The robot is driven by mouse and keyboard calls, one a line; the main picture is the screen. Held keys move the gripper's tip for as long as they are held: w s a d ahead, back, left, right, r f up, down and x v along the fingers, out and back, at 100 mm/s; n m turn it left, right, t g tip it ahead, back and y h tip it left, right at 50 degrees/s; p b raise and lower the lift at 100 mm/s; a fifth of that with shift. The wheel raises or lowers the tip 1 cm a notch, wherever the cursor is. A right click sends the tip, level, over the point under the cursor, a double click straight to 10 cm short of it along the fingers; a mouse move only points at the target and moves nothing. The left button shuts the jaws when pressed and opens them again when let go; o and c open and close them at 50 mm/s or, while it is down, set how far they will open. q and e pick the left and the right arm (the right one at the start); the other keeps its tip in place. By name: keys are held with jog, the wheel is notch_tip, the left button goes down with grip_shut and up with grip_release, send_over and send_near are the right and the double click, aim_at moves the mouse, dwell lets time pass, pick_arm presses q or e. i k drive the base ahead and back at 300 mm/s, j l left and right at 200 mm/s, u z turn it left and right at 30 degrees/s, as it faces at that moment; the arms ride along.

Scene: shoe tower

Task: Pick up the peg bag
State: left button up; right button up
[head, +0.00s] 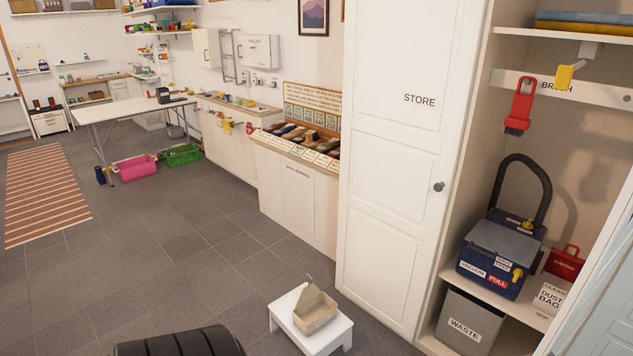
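A beige open-topped container (316,313) sits on a small low white stool (336,335) at the bottom middle of the head view. It has a thin hook or handle rising from its top and a small label on its front that is too small to read. It looks like the peg bag. It stands by itself, with nothing touching it but the stool. Neither of my grippers is in view.
A tall white cupboard (395,150) marked STORE stands behind the stool. Grey floor left of the stool is clear up to the striped rug (43,195).

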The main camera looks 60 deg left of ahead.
aim_at(314, 309)
jog(key=u, duration=1.9)
jog(key=i+j+z, duration=0.2)
jog(key=i+j, duration=0.35)
jog(key=j, duration=0.1)
